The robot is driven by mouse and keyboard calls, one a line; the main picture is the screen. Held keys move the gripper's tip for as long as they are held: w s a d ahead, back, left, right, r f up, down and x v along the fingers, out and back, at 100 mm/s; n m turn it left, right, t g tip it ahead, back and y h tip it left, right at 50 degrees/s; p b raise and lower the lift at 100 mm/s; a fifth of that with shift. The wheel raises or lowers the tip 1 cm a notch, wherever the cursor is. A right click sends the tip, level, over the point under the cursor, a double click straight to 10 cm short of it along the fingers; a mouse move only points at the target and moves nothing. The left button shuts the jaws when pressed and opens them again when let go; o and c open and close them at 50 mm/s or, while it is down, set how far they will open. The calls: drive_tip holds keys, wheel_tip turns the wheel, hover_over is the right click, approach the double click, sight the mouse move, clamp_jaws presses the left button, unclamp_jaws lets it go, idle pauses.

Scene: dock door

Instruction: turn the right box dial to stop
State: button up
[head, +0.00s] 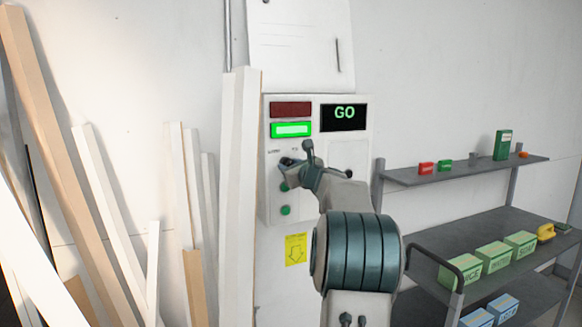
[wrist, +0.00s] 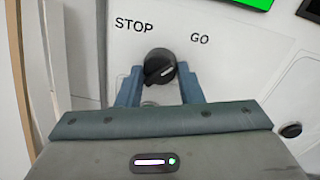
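The box (head: 325,148) on the wall has a display (head: 344,117) reading GO. A black dial (wrist: 160,68) sits on its white face in the wrist view, between the printed words STOP (wrist: 134,25) on the left and GO (wrist: 200,39) on the right. The dial's white mark points up and right, toward GO. My gripper (wrist: 160,88) has one finger on each side of the dial, partly closed, with no clear gap seen.
A dark red lamp (head: 291,109) is above a lit green lamp (head: 291,130). White boards (head: 240,190) lean close to the box's left side. A grey shelf cart (head: 478,233) with boxes stands at the right. A yellow arrow label (head: 296,249) is below the box.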

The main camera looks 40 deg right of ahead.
drive_tip(key=shift+n+b, duration=0.3)
drive_tip(key=shift+b, duration=0.15)
drive_tip(key=n+b, duration=0.6)
drive_tip(key=n, duration=0.1)
drive_tip(key=shift+g, duration=0.3)
drive_tip(key=shift+r+n+h+b, duration=0.15)
drive_tip(key=shift+n+b, duration=1)
drive_tip(key=shift+n, duration=0.75)
drive_tip(key=shift+r+n+h+b, duration=0.15)
drive_tip(key=shift+n+b, duration=1)
drive_tip(key=shift+n, duration=0.75)
drive_tip(key=o, duration=1)
drive_tip(key=shift+c, duration=0.2)
